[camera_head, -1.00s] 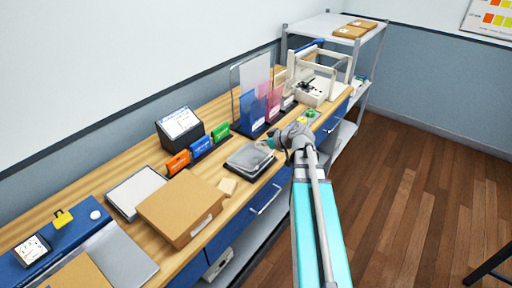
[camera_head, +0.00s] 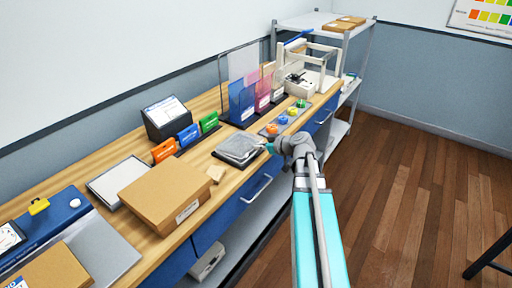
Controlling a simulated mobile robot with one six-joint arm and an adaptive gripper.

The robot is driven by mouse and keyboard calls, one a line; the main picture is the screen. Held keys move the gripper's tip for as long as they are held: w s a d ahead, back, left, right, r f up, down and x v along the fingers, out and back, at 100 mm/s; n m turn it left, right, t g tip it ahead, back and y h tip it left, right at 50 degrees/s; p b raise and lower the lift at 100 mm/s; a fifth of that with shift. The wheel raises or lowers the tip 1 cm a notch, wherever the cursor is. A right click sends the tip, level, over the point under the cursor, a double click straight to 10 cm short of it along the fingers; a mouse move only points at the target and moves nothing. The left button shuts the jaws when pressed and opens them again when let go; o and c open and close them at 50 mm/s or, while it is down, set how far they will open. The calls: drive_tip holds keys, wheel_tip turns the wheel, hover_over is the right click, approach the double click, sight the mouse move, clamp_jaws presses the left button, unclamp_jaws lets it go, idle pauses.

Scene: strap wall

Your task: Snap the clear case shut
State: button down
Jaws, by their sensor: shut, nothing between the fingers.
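The clear case (camera_head: 240,148) lies on a dark mat near the front edge of the wooden bench. It looks like a flat grey, see-through box with its lid down or nearly down; I cannot tell whether the latch is engaged. My gripper (camera_head: 268,148) is at the right edge of the case, low over the bench. Its fingers are shut with nothing visible between them. The fingertips are small here, and I cannot tell if they touch the case.
Colored buttons (camera_head: 283,119) sit on a panel right of the case. Orange, blue and green cards (camera_head: 188,135) stand behind it. A clear divider with folders (camera_head: 242,100) stands behind.

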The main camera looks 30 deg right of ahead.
drive_tip(key=shift+f, duration=0.45)
drive_tip(key=shift+s, duration=0.1)
drive_tip(key=shift+w+b, duration=0.2)
drive_tip(key=shift+b, duration=0.1)
drive_tip(key=shift+w+a+f, duration=0.2)
drive_tip(key=shift+w, duration=0.1)
drive_tip(key=shift+w+a, duration=0.1)
drive_tip(key=shift+w, duration=0.05)
idle(0.4)
drive_tip(key=shift+r, duration=0.15)
